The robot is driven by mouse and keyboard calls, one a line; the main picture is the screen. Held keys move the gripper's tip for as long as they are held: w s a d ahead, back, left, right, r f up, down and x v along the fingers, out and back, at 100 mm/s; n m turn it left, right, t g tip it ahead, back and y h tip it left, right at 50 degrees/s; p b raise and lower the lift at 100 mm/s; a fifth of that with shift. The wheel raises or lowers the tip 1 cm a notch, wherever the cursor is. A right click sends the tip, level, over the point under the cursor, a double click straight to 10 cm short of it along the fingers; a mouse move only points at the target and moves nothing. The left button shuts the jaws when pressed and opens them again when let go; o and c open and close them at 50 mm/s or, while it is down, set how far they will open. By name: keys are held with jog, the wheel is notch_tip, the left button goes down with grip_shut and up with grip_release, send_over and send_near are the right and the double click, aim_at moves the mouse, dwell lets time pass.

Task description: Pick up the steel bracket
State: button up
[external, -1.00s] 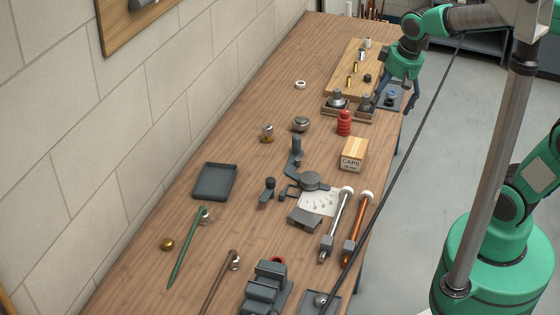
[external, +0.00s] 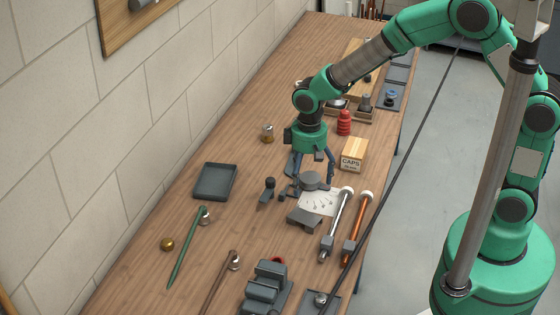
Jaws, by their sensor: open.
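A grey angled metal piece, which looks like the steel bracket (external: 304,218), lies on the workbench at the lower edge of a white sheet (external: 322,203). My gripper (external: 313,178) points down with its fingers apart and nothing seen between them. The exact height of the fingertips is hard to tell.
A CAPS box (external: 353,154) and a red stacked part (external: 344,122) stand near my gripper. A chrome tube (external: 338,222) and a copper tube (external: 358,228) lie right of the bracket. A dark tray (external: 214,182) is at left. Bare bench (external: 250,222) lies left of the bracket.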

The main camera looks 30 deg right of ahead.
dwell(0.3)
jog(key=b, duration=0.1)
send_over(306, 214)
jog(key=shift+s+f, duration=0.1)
jog(key=shift+f, duration=4.2)
jog(key=shift+f+b, duration=0.7)
jog(key=shift+f, duration=1.95)
jog(key=c, duration=1.3)
jog(key=shift+r, duration=0.1)
